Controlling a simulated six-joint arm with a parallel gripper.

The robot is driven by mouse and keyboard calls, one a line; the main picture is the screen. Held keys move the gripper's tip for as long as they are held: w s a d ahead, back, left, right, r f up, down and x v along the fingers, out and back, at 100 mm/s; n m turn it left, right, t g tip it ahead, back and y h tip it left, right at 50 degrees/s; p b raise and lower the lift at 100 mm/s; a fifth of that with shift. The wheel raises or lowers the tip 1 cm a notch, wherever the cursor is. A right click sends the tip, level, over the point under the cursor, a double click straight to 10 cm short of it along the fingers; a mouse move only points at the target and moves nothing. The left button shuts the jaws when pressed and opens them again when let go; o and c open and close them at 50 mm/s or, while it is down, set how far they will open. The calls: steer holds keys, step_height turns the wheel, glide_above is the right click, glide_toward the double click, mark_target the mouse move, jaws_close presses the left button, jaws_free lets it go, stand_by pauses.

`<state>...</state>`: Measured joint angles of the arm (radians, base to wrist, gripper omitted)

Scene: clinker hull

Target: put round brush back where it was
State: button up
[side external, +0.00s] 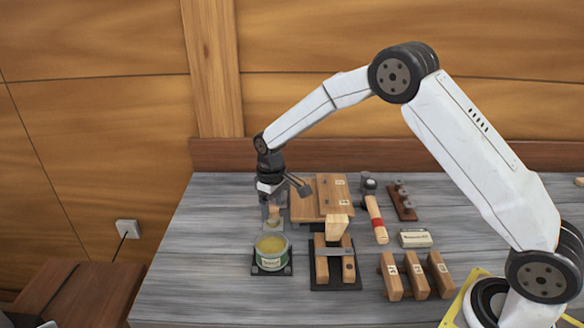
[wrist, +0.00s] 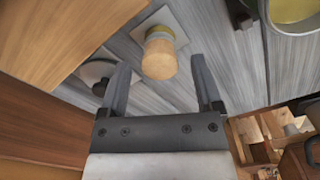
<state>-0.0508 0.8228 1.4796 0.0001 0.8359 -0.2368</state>
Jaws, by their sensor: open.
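The round brush, a short pale wooden piece with a yellowish band, stands on a pale square plate (wrist: 180,22) in the wrist view (wrist: 160,58). In the side view it is small and partly hidden at the fingers (side external: 273,213), with the pale plate (side external: 274,226) under it. My gripper (side external: 271,208) points down at the back left of the bench, over the brush. In the wrist view my gripper (wrist: 160,64) is open, with one finger on each side of the brush and visible gaps between. I cannot tell how deep the fingers reach.
A green tin (side external: 271,262) stands just in front on a dark base. The left front bench is clear.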

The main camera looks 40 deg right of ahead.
mark_target(274, 208)
step_height(274, 208, up, 12)
stand_by(0.6)
steer(key=shift+s, duration=0.1)
stand_by(0.4)
steer(key=s+d+f+m+t, duration=0.1)
steer(key=s+f, duration=0.1)
steer(key=s, duration=1)
steer(key=s+d+f+m+t, duration=0.1)
steer(key=s+f+m, duration=0.1)
steer(key=s, duration=1)
steer(key=shift+s+d+f+t, duration=0.15)
steer(key=shift+d+f+t, duration=0.2)
steer(key=shift+f, duration=0.5)
